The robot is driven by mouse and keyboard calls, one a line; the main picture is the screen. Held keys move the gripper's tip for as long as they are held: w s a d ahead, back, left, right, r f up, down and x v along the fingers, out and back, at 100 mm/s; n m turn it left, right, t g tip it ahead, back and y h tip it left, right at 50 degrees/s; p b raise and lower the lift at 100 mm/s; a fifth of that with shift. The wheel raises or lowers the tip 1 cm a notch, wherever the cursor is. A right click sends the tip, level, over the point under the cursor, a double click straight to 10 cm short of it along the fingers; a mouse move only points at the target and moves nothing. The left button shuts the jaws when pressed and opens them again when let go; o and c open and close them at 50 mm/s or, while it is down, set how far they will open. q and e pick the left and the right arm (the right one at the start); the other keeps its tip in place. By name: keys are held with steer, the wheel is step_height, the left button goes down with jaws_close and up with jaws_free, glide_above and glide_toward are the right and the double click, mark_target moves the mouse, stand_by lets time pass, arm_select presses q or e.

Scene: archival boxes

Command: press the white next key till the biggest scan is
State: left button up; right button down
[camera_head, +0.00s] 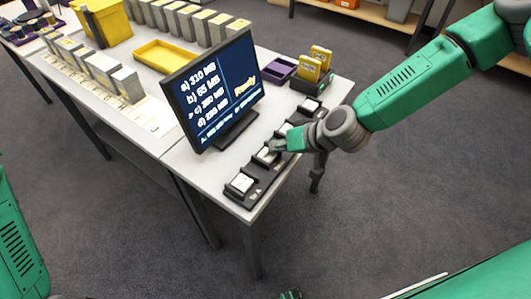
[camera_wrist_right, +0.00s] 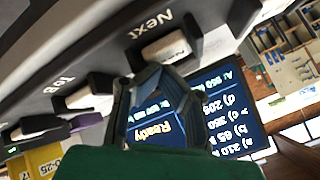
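The monitor (camera_head: 212,88) lists four lines: a) 310 MB, b) 65 MB, c) that looks like 350 MB, d) 205 MB. A marker stands before c), and "Ready" shows in yellow. The white next key (camera_wrist_right: 166,47), labelled NEXT, sits on the black key strip; in the head view it appears as the white key (camera_head: 266,154) by my fingertips. My right gripper (camera_head: 278,147) looks shut and empty, its fingertips (camera_wrist_right: 150,75) at this key's edge; contact cannot be told. A small dark tip (camera_head: 290,294) at the bottom edge may be my left gripper, mostly cut off.
Other white keys stand on the strip, one nearer (camera_head: 243,183) and one at the far end (camera_head: 310,104). Behind are a purple tray (camera_head: 280,70), yellow boxes (camera_head: 309,69), a yellow tray (camera_head: 166,56) and rows of grey boxes. The floor right of the table is clear.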

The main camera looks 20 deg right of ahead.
mark_target(270, 154)
steer(key=shift+d+f, duration=0.4)
steer(key=shift+d, duration=0.1)
steer(key=shift+s+f, duration=0.1)
steer(key=shift+f, duration=0.1)
steer(key=shift+a, duration=0.1)
steer(key=shift+a+r+p, duration=0.6)
steer(key=shift+a+r, duration=0.15)
steer(key=shift+r, duration=0.15)
steer(key=shift+a+r, duration=0.2)
steer(key=shift+a, duration=0.2)
steer(key=shift+r, duration=0.15)
step_height(270, 154, up, 5)
steer(key=p, duration=0.4)
steer(key=shift+d, duration=0.15)
